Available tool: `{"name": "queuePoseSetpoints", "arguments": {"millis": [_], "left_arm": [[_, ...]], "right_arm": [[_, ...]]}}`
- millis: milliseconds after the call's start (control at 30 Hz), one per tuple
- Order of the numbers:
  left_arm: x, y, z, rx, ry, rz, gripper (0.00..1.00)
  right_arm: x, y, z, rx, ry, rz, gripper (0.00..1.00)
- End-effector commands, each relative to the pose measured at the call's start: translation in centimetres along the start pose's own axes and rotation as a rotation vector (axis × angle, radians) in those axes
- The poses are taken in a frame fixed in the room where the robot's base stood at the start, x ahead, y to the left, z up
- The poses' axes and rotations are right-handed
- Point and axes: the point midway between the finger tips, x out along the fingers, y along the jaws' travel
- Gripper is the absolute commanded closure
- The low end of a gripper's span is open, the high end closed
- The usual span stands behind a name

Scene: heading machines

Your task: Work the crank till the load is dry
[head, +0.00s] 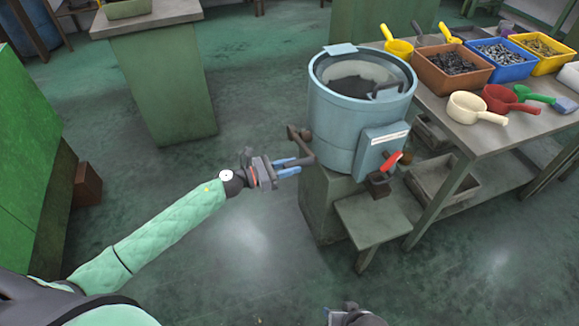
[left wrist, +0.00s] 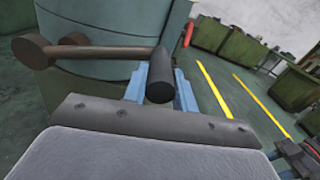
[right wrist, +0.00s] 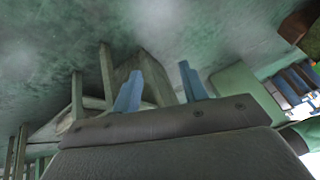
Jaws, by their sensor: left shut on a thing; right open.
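The light blue drum machine (head: 330,120) stands on a green base at the right of centre in the head view. Its open top shows a dark load (head: 352,87) inside; whether it is wet or dry I cannot tell. The crank arm (head: 297,138) sticks out of its left side and also shows in the left wrist view (left wrist: 90,51). My left gripper (head: 292,167) is shut on the crank's dark handle (left wrist: 161,75), which lies between its blue fingers (left wrist: 160,95). My right gripper (right wrist: 160,85) is open and empty, low over the floor.
A red-handled lever (head: 392,160) sits by a labelled box on the drum's front, above a small stand (head: 375,222). At right, a table (head: 450,120) holds bins of small parts and scoops. Green cabinets (head: 30,170) stand at left. The middle floor is clear.

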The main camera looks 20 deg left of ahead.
Motion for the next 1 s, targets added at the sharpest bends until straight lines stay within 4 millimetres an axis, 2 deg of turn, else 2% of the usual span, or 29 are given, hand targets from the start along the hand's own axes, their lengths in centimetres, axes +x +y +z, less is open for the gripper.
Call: {"name": "queuePoseSetpoints", "arguments": {"millis": [67, 333, 567, 800, 1000], "left_arm": [[0.0, 0.1, 0.5, -0.014, 0.0, 0.0, 1.0], [0.0, 0.7, 2.9, -0.143, 0.0, 0.001, 1.0], [0.0, 2.1, 5.9, -0.342, 0.0, 0.001, 1.0], [0.0, 4.4, 8.7, -0.572, 0.0, 0.002, 1.0], [0.0, 6.7, 10.5, -0.762, 0.0, 0.001, 1.0]], "right_arm": [[-0.5, -0.1, -0.1, 0.0, -0.008, 0.0, 0.57], [-7.9, -1.2, -2.8, -0.009, -0.056, -0.002, 0.57], [-11.7, 0.6, -2.9, 0.005, -0.141, 0.057, 0.57], [-15.4, 2.2, -2.9, 0.024, -0.22, 0.111, 0.57], [-17.9, 3.1, -2.8, 0.039, -0.271, 0.145, 0.57]]}}
